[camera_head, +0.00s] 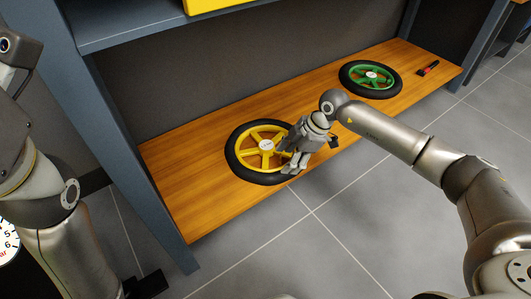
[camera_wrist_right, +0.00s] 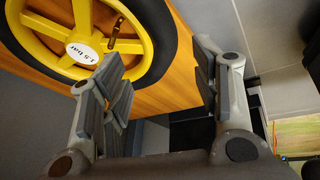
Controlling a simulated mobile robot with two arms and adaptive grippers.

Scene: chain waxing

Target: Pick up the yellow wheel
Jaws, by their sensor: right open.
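The yellow wheel (camera_head: 264,145) has a black tyre and lies flat on the wooden shelf near its front edge. In the right wrist view, the yellow wheel (camera_wrist_right: 86,50) fills the upper left, with a "1.5 bar" label on its hub. My right gripper (camera_head: 291,165) is over the wheel's right side, covering part of its rim and tyre. In the wrist view, my right gripper (camera_wrist_right: 165,68) is open and empty, one finger over the wheel and the other beyond the tyre. Contact cannot be told. My left gripper (camera_head: 146,284) is only partly visible at lower left, away from the wheel.
A green wheel (camera_head: 370,78) and a small red and black object (camera_head: 429,68) lie farther right on the wooden shelf (camera_head: 195,200). A grey post (camera_head: 125,130) stands left of the yellow wheel. A grey upper shelf (camera_head: 140,27) with a yellow object (camera_head: 205,5) overhangs. The tiled floor in front is clear.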

